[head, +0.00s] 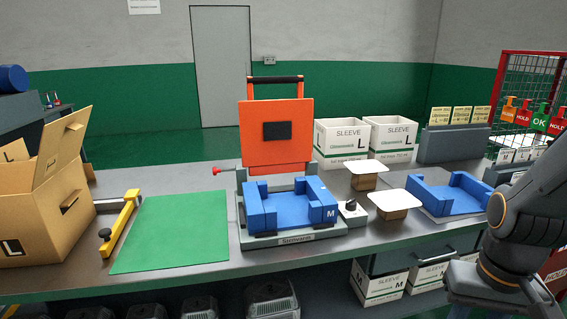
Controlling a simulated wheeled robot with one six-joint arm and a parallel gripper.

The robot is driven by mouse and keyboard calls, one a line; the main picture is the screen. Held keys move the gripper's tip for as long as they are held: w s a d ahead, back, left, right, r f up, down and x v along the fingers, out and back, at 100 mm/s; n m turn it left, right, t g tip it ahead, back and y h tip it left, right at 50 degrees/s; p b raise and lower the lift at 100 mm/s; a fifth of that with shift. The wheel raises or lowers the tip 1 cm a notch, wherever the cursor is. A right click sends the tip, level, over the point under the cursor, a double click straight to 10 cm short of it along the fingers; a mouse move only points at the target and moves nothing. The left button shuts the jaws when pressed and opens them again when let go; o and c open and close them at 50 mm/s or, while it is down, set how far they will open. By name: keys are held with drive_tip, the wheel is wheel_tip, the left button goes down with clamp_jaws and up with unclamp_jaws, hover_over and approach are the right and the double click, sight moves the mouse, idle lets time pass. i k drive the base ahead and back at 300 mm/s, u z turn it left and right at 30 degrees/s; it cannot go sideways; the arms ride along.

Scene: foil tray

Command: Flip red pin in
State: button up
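A red pin (216,171) sticks out to the left from the side of a grey sealing press (290,238), near the hinge of its raised orange lid (275,150). The pin is small here, and I cannot tell how far it is pushed in. A blue nest (291,212) marked M sits on the press base below the lid. Part of my arm shows at the right edge, far from the pin. My gripper is out of the picture.
Two foil trays (395,212) with white lids, a second blue nest (450,197) and sleeve boxes (340,150) stand to the right.

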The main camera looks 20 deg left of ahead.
sight(215, 171)
drive_tip(key=z, duration=0.6)
drive_tip(key=k, duration=1.05)
drive_tip(key=u, duration=1.6)
drive_tip(key=i, duration=0.5)
